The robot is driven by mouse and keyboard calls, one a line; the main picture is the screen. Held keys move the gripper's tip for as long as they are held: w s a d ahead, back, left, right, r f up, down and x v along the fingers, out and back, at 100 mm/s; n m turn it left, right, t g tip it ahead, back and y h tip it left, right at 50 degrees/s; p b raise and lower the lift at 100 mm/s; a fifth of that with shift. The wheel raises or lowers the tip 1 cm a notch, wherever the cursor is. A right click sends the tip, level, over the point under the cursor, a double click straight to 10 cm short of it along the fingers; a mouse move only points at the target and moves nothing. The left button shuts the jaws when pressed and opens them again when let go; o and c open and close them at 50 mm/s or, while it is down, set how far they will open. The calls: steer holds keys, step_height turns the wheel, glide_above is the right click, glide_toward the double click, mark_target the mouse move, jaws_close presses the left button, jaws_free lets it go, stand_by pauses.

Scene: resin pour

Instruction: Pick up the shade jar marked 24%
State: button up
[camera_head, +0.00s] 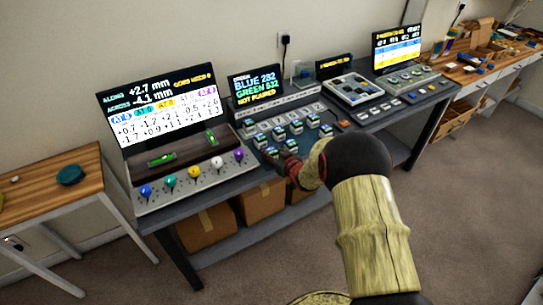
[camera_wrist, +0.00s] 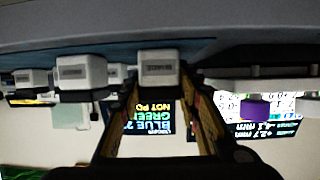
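Several small pale jars with dark labels (camera_head: 297,128) stand in rows on the blue-grey bench; the labels are too small to read, so I cannot tell which is 24%. My gripper (camera_head: 277,160) is low at the front edge of these rows. The wrist view is upside down. There my gripper (camera_wrist: 163,88) has its two fingers apart, with a white jar (camera_wrist: 157,72) showing at the gap between the fingertips. Its label is blurred. Another white jar (camera_wrist: 82,74) stands to the left, with more behind it. I cannot tell if a finger touches a jar.
A console with coloured knobs (camera_head: 195,172) and a large screen (camera_head: 160,105) stand left of the jars. A small screen (camera_head: 256,84) stands behind them. A white device (camera_head: 353,89) is to the right. Cardboard boxes (camera_head: 207,226) sit under the bench.

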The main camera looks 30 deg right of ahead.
steer(key=c, duration=0.6)
steer(key=shift+r, duration=0.15)
steer(key=shift+c, duration=0.3)
